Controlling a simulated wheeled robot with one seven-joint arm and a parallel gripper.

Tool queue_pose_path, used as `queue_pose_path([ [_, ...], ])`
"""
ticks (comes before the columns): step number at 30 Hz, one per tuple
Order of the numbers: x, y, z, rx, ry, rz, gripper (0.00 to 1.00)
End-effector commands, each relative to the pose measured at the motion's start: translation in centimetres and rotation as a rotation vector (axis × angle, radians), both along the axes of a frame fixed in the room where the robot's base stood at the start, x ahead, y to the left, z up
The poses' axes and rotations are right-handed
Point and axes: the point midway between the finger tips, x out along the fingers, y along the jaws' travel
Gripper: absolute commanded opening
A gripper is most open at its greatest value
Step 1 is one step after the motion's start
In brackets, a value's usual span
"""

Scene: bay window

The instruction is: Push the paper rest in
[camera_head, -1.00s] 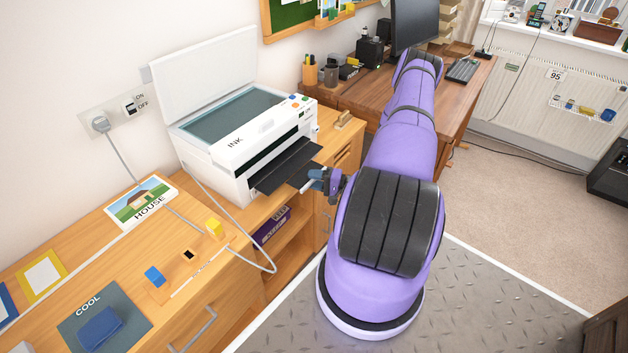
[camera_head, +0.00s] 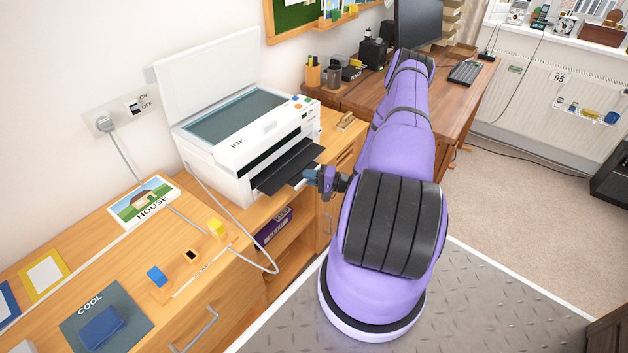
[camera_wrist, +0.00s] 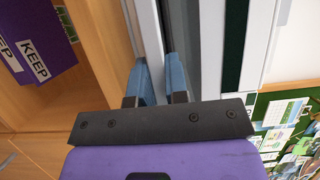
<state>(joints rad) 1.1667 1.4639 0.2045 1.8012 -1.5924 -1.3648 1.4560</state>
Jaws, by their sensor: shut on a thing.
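The paper rest (camera_head: 290,166) is a flat dark panel sticking out of the front slot of the white printer (camera_head: 245,150). My gripper (camera_head: 312,177) is at its outer edge, on the right. In the wrist view, the two blue fingers (camera_wrist: 155,75) stand close together, shut on the narrow edge of the rest (camera_wrist: 151,40). The grip itself is partly hidden by the fingers. The printer lid is raised and its dark glass shows.
The printer stands on a wooden cabinet (camera_head: 195,315) with open shelves below. A purple KEEP box (camera_head: 273,226) sits on a shelf. A white cable (camera_head: 232,222) loops beside the printer. A desk with a monitor (camera_head: 418,24) stands behind my arm.

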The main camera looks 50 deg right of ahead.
Motion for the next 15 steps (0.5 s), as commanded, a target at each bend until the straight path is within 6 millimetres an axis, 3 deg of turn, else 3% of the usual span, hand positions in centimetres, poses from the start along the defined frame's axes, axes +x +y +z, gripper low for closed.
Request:
queue_pose_path([
  [5, -0.11, -0.08, -0.05, -0.001, 0.002, -0.002, 0.00],
  [6, -0.11, -0.08, -0.05, -0.001, 0.002, -0.002, 0.19],
  [9, -0.11, -0.08, -0.04, -0.001, 0.002, -0.002, 0.40],
  [15, -0.11, -0.05, -0.03, 0.000, 0.001, -0.001, 0.40],
])
